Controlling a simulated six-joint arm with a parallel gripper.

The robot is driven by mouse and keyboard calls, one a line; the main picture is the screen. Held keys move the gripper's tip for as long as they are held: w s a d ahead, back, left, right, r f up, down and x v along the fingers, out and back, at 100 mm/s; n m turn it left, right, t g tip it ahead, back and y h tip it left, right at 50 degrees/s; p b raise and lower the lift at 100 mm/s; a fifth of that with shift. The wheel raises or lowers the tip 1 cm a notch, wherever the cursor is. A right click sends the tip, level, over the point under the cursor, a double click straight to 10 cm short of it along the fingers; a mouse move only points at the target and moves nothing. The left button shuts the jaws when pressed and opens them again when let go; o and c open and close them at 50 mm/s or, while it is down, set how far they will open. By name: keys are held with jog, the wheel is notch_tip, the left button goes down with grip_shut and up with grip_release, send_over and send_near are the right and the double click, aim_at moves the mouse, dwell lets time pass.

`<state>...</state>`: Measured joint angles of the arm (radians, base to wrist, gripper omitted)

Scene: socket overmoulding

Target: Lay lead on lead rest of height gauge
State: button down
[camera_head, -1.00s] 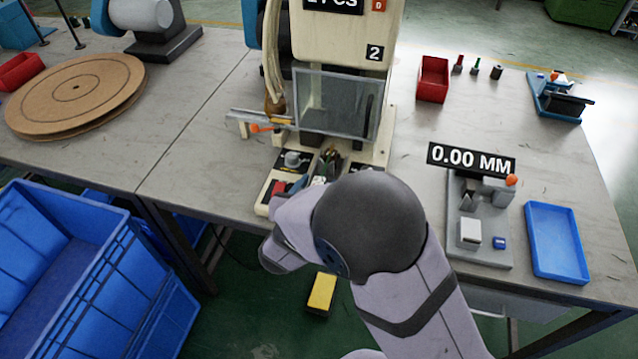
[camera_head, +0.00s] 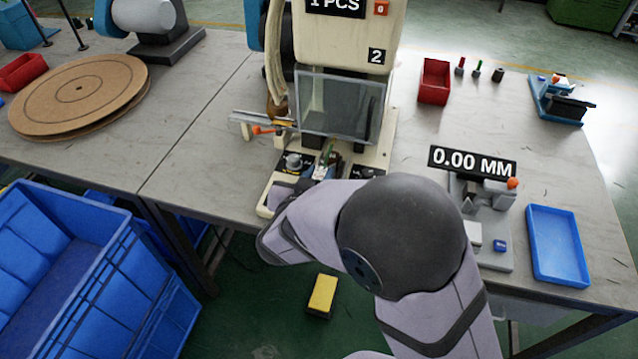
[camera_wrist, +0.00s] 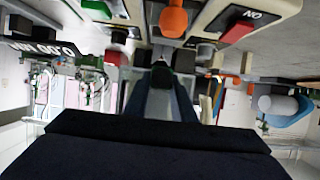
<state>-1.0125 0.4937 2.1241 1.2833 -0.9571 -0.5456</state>
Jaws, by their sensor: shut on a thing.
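The height gauge (camera_head: 491,252) stands on the right of the bench in the head view, under a sign reading 0.00 MM. It has a grey base, a white block (camera_head: 474,235), a blue button (camera_head: 500,246) and an orange knob (camera_head: 513,183). My arm covers its left edge, and I cannot tell which part is the lead rest. In the wrist view, my gripper (camera_wrist: 160,88) is shut on a dark, small piece, seemingly the lead; its shape is unclear. My gripper is at the press front, away from the gauge, and largely hidden by my arm in the head view.
The press (camera_head: 345,62) with its clear guard (camera_head: 340,108) stands close ahead. A blue tray (camera_head: 557,245) lies right of the gauge. A red bin (camera_head: 434,82) and small bottles stand behind. Bench between press and gauge is partly covered by my arm.

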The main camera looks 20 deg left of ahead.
notch_tip(320, 180, up, 6)
jog(key=shift+f+p, duration=0.1)
jog(key=shift+p, duration=0.2)
